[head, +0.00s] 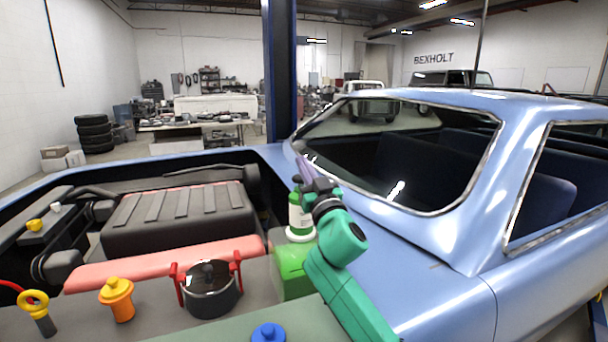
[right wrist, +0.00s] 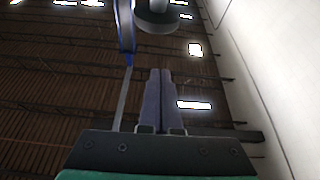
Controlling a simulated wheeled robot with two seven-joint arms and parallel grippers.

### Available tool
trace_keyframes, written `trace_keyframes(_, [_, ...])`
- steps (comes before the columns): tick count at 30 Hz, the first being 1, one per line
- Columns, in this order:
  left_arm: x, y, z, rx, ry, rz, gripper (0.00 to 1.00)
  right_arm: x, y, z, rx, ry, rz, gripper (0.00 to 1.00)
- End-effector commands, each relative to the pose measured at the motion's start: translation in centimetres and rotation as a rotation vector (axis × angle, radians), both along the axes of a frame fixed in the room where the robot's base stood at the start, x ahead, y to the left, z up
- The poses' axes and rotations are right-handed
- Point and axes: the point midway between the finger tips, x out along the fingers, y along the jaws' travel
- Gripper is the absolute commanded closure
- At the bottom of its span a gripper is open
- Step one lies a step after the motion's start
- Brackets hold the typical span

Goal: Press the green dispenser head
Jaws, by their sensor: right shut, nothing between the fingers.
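The green dispenser (head: 299,216) is a bottle with a green body and pale bands, upright near the middle of the head view. It stands just behind a bright green block. Its top is mostly covered by my right gripper (head: 303,166), so I cannot tell whether they touch. The right gripper's purple fingers are shut and empty, angled upward at the bottle's top. In the right wrist view the shut fingers (right wrist: 160,75) point toward the ceiling, and the dispenser is not clearly seen there. My left gripper is not in view.
The green block (head: 290,270), a dark pot (head: 210,292) with red handles, an orange bottle (head: 117,300) and a blue knobbed thing (head: 268,333) are near the front. A pink bar (head: 170,262) lies behind the pot. The blue car (head: 440,240) fills the right side.

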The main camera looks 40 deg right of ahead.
Motion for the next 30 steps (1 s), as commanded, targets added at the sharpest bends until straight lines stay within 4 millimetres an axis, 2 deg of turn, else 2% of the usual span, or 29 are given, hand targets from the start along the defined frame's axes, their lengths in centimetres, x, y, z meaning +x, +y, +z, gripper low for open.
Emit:
trace_keyframes(3, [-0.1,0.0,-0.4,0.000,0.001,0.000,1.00,0.3,-0.2,-2.4,0.005,0.004,0.000,1.00])
trace_keyframes(7, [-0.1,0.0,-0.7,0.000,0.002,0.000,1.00,0.3,-0.3,-3.7,0.002,0.000,0.000,1.00])
trace_keyframes(18, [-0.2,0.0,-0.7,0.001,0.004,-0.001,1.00,0.3,-0.3,-4.1,0.000,0.000,0.000,1.00])
trace_keyframes(24, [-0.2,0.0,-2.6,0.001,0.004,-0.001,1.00,0.3,-0.3,-6.3,0.003,-0.002,0.000,1.00])
trace_keyframes(30, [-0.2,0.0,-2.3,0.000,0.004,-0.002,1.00,0.3,-0.3,-6.0,0.001,0.001,0.000,1.00])
